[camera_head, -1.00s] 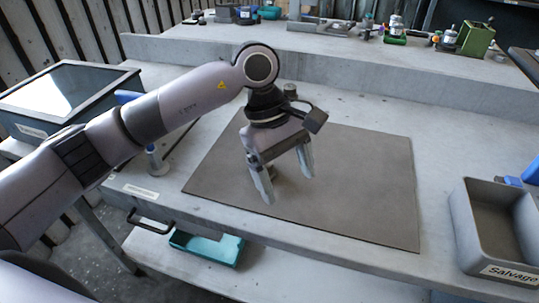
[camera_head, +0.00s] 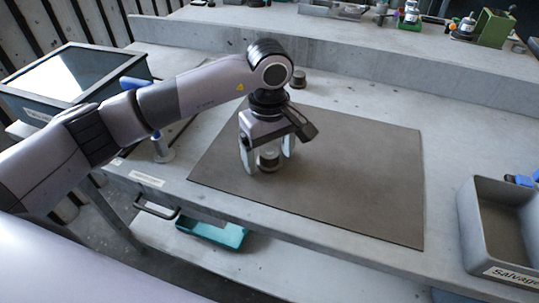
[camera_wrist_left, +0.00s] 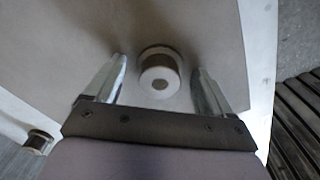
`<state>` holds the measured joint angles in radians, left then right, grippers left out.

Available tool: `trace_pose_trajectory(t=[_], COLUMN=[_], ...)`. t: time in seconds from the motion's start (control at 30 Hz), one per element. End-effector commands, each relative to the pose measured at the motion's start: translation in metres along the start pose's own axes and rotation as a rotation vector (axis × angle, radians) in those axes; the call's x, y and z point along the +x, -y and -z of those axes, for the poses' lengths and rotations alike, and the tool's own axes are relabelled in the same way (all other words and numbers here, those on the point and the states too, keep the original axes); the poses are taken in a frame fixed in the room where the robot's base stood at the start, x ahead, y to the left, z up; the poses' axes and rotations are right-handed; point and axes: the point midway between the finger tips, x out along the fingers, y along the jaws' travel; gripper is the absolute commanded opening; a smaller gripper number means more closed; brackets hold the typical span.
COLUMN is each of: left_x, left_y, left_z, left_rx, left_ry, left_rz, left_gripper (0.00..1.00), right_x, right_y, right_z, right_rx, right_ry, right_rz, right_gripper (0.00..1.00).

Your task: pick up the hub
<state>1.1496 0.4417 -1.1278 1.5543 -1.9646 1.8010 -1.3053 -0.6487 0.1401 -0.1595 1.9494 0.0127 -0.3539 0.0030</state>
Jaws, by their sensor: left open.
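The hub (camera_head: 268,160) is a short round metal piece with a light top and a darker base, standing on the brown mat (camera_head: 350,180) near its left side. My left gripper (camera_head: 269,166) points down over it, open, with one finger on each side. In the left wrist view the hub (camera_wrist_left: 160,80) shows as a pale round boss on a wider dark ring, between the two spread fingers (camera_wrist_left: 160,68) and slightly beyond them. Gaps show on both sides, so it is not gripped. My right gripper is not in view.
A small dark cylinder (camera_head: 298,80) stands behind the mat. A grey Salvage bin (camera_head: 470,235) is at the right. A teal tray (camera_head: 212,234) sits below. The right part of the mat is clear.

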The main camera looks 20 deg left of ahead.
Motion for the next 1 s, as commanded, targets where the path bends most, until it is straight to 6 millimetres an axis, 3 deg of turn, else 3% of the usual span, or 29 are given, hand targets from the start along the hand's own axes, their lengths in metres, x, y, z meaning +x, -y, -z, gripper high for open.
trace_pose_trajectory(t=[0.17,0.3,0.37,0.77,1.0], left_x=[0.0,0.0,0.0,-0.007,-0.043], left_y=[0.0,0.0,0.0,-0.001,-0.002], left_z=[0.0,0.0,0.0,0.0,0.001], left_rx=[0.0,0.001,0.001,0.001,0.0], left_ry=[0.0,0.0,0.0,-0.001,-0.003], left_rz=[-0.001,-0.001,-0.001,-0.003,-0.007], left_gripper=[0.8,0.34,0.18,0.18,0.18], right_x=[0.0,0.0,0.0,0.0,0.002], right_y=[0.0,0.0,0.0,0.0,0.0], right_z=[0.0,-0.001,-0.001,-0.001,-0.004], right_rx=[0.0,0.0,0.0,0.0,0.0], right_ry=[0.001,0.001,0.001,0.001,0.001], right_rz=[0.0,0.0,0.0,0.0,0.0], right_gripper=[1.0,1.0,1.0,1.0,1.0])
